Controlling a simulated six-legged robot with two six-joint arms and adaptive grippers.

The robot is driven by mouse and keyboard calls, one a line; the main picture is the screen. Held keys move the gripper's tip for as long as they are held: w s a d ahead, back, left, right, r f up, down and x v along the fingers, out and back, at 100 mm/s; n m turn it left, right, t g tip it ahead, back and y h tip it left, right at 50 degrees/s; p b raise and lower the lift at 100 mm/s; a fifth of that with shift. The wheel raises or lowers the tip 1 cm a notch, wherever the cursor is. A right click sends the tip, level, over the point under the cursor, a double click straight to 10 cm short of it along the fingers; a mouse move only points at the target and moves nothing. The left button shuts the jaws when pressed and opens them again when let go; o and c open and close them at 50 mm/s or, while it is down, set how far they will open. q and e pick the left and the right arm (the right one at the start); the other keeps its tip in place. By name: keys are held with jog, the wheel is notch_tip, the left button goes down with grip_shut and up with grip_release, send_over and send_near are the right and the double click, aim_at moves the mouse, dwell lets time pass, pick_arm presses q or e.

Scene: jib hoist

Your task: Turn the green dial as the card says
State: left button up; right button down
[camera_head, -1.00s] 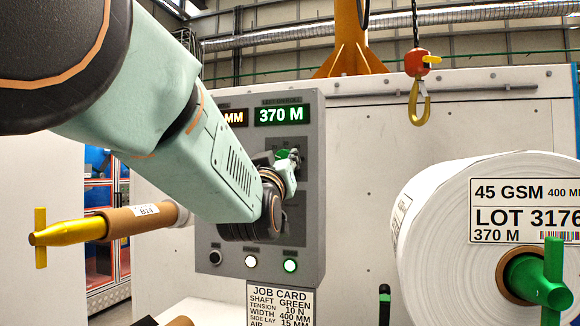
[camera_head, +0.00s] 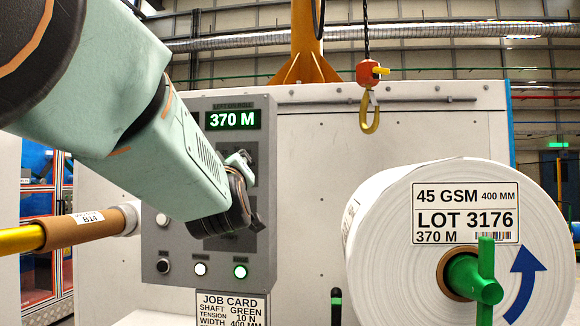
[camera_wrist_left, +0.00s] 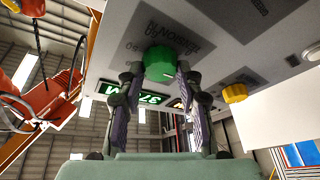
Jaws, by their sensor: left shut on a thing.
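The green dial (camera_wrist_left: 159,63) sits on the grey control panel (camera_head: 262,268). In the left wrist view it is between the fingers of my left gripper (camera_wrist_left: 160,76), which is shut on it. A pale mark shows on the dial's rim. In the head view my left arm hides the dial, and only part of my left gripper (camera_head: 242,162) shows against the panel. The job card (camera_head: 232,309) hangs below the panel and reads shaft green, tension 10 N, width 400 mm; its lower part is cut off. My right gripper is not in view.
A yellow dial (camera_wrist_left: 235,93) is beside the green one. The panel display (camera_head: 233,120) reads 370 M. A white roll (camera_head: 400,270) with a green shaft (camera_head: 486,290) stands at the right. A hoist hook (camera_head: 370,112) hangs above. A cardboard core (camera_head: 85,228) is at left.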

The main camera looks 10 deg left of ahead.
pick_arm(q)
jog(key=shift+f, duration=0.15)
jog(key=o, duration=1.2)
jog(key=shift+w, duration=0.1)
notch_tip(320, 180, up, 10)
jog(key=shift+f, duration=0.2)
jog(key=shift+r, duration=0.25)
